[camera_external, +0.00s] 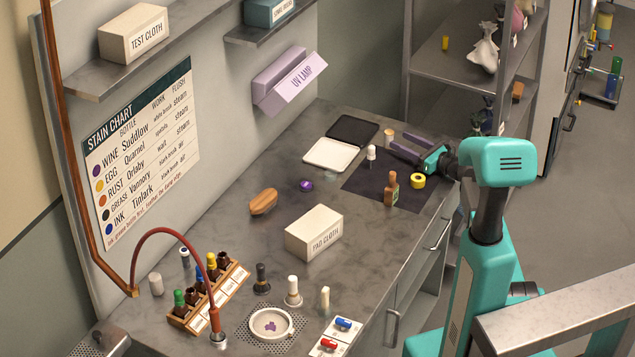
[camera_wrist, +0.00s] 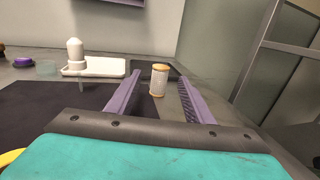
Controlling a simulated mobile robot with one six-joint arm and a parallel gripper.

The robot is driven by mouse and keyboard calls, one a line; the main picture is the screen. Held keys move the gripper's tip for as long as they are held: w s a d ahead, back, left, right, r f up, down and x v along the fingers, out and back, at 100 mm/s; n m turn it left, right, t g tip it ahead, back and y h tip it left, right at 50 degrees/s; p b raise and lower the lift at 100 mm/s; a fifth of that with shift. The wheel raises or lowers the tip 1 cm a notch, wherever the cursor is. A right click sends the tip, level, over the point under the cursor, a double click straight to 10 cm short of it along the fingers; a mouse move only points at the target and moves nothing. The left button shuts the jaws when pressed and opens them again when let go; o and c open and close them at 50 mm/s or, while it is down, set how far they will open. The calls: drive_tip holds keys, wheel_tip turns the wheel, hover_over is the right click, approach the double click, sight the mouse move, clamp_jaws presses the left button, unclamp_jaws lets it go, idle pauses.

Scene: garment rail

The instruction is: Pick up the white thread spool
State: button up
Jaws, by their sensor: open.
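The white thread spool (camera_external: 388,137) stands upright on the dark grey worktop, just beyond the fingertips of my gripper (camera_external: 399,141). In the wrist view the spool (camera_wrist: 158,80) has pale wooden ends and whitish thread, and it appears in the gap between the two purple fingers. The fingers are apart and neither visibly touches it. My gripper is open and low over the worktop, pointing towards the back of the bench.
A yellow ring (camera_external: 418,181) and a brown bottle (camera_external: 391,190) are on the dark mat (camera_external: 365,185). Metal shelves (camera_external: 455,70) stand behind the bench.

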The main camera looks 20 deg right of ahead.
sight(389, 132)
drive_tip(key=shift+w+a, duration=0.1)
drive_tip(key=shift+w, duration=0.1)
drive_tip(key=shift+p+x, duration=0.85)
drive_tip(key=shift+x, duration=2.25)
drive_tip(key=c, duration=1.1)
drive_tip(key=shift+r, duration=0.1)
drive_tip(key=shift+r+b, duration=0.35)
drive_tip(key=shift+r, duration=0.4)
drive_tip(key=shift+r+b, duration=0.35)
drive_tip(key=shift+r, duration=0.6)
drive_tip(key=s+b, duration=0.1)
drive_tip(key=s, duration=0.4)
drive_tip(key=s+r+b, duration=0.1)
drive_tip(key=s, duration=0.4)
drive_tip(key=s+a+b, duration=0.1)
drive_tip(key=s, duration=0.5)
drive_tip(key=shift+r, duration=0.2)
